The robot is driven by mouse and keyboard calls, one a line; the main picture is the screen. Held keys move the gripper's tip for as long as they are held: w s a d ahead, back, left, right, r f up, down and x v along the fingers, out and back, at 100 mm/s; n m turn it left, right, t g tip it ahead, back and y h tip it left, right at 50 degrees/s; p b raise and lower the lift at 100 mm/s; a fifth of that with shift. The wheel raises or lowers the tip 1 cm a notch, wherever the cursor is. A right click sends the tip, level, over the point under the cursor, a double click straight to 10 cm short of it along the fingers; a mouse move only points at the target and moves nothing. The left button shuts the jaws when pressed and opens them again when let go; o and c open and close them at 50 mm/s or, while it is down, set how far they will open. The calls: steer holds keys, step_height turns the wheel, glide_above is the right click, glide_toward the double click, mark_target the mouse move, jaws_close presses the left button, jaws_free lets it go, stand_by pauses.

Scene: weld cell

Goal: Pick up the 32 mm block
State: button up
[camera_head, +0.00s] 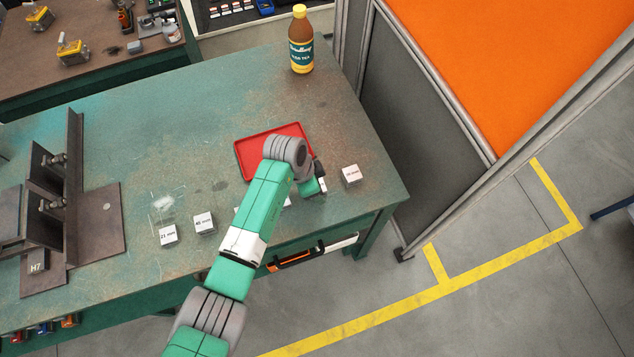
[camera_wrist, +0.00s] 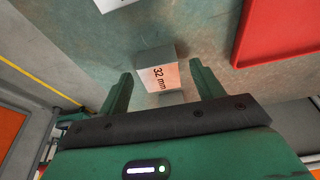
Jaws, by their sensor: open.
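The 32 mm block (camera_wrist: 157,70) is a small grey-white block with its label facing my wrist camera. It sits on the green worktable (camera_head: 130,120). My gripper (camera_wrist: 161,78) is open, with one finger on each side of the block in the wrist view; I cannot tell whether the fingers touch it or how far down they reach. In the head view my gripper (camera_head: 315,184) is low over the table's right part, and my arm hides most of the block there.
A red tray (camera_head: 241,160) lies beside my gripper. Labelled blocks stand nearby: one to the right (camera_head: 351,173), the 21 mm block (camera_head: 168,237) and the 40 mm block (camera_head: 204,223) to the left. A bottle (camera_head: 301,45) stands at the back. A steel fixture (camera_head: 72,190) is at left.

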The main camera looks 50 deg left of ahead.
steer(key=shift+f, duration=0.25)
steer(key=c, duration=1.2)
steer(key=shift+o, duration=0.2)
steer(key=shift+w+r, duration=0.1)
